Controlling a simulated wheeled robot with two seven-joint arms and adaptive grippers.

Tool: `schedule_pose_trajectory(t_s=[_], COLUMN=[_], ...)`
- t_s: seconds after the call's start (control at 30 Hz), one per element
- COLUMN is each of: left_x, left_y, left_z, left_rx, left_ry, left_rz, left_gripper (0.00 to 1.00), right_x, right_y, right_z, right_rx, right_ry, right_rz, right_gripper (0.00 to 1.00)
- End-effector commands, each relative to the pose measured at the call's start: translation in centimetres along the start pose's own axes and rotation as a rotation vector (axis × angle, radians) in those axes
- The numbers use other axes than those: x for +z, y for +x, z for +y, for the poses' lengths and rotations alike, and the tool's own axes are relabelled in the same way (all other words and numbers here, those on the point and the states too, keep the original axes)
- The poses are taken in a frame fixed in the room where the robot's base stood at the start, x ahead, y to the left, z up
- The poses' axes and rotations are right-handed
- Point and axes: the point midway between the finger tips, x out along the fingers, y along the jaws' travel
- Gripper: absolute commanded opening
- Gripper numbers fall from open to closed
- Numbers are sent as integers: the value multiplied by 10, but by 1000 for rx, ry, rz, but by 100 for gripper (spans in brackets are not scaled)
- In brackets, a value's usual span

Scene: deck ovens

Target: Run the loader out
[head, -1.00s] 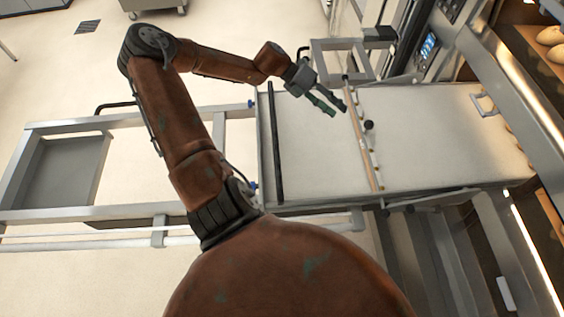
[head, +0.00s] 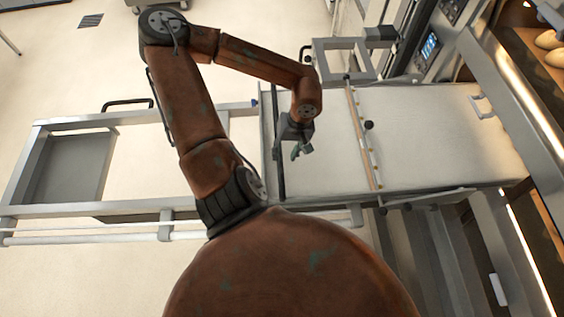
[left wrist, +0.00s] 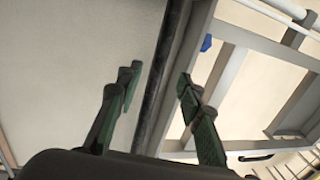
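The loader's pale belt (head: 330,160) lies between the frame on the left and the oven on the right. A black crossbar (head: 280,180) spans its left end, and it also shows in the left wrist view (left wrist: 158,85). My left gripper (head: 301,151) points down above the belt, close to the crossbar. In the left wrist view my left gripper (left wrist: 158,88) is open, with its green fingers apart and the crossbar showing between them. I cannot tell how far the bar lies below the fingertips. My right gripper is not in view.
A thin rail with a black knob (head: 368,125) crosses the belt's middle. The oven front (head: 500,75) with a lit display stands right. A metal frame with a grey tray (head: 70,168) extends left over open floor. A small metal frame (head: 340,60) stands behind the belt.

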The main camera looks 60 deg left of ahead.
Motion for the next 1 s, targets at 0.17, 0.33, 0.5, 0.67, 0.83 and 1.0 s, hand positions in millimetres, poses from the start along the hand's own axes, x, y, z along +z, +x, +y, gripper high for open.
schedule_pose_trajectory(t_s=[0.17,0.33,0.5,0.67,0.83,1.0], left_x=[2,2,1,1,1,1], left_y=[29,52,63,65,65,64], left_z=[0,0,0,0,0,0], left_rx=[-1,-1,2,1,1,1], left_ry=[-2,-4,-5,-5,-6,-6], left_rz=[-7,-6,-5,-4,-4,-4], left_gripper=[34,34,34,34,30,18], right_x=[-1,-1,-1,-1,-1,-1], right_y=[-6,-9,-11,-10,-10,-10], right_z=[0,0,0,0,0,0], right_rx=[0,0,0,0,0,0], right_ry=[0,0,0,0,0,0], right_rz=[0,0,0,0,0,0], right_gripper=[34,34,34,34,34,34])
